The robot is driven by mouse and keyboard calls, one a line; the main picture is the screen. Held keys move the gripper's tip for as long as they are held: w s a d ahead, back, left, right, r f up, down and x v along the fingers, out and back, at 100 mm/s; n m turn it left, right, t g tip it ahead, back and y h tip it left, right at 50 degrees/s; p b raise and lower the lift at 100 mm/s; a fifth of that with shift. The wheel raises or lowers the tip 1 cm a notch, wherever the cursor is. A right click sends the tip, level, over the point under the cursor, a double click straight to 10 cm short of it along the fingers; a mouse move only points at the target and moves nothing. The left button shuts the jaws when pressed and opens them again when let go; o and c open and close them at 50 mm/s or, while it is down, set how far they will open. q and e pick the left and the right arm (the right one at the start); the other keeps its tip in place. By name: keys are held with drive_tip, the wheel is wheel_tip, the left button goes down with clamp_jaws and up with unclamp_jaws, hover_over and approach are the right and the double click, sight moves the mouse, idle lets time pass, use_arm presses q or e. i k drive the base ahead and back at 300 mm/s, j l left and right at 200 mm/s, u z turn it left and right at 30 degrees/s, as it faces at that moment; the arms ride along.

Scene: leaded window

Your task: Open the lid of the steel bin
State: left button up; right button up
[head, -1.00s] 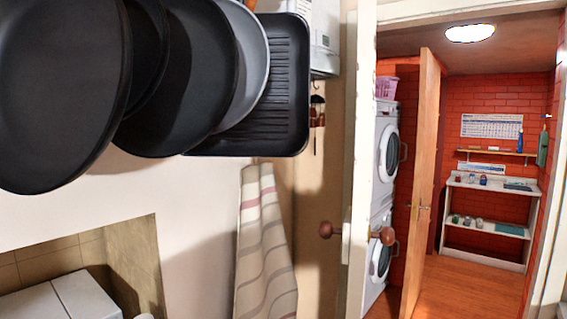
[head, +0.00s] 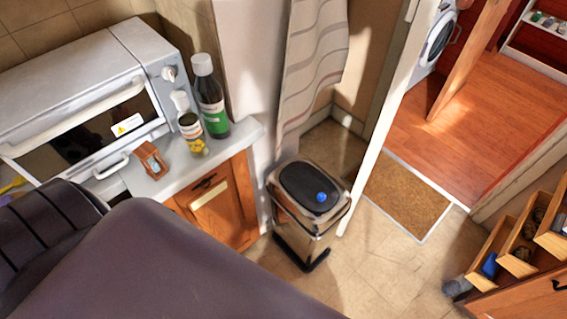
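The steel bin (head: 295,222) stands on the tiled floor in the middle of the head view, below the hanging striped cloth. Its dark lid (head: 306,178) lies flat and closed on top. A small round blue thing (head: 321,197) sits on the lid near its front right. A black base shows at the bin's foot, with a part sticking out at the front that may be a pedal. Neither of my grippers shows in the view.
A counter with a white oven (head: 75,75), a dark bottle (head: 211,105) and a jar stands left of the bin. A doorway with a brown mat (head: 408,195) lies right. Open drawers (head: 519,250) jut out at lower right. Floor between is clear.

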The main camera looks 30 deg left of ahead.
sight(307, 183)
drive_tip(key=u, duration=0.65)
drive_tip(key=l+u, duration=0.15)
drive_tip(key=k+l, duration=0.05)
drive_tip(key=l, duration=0.05)
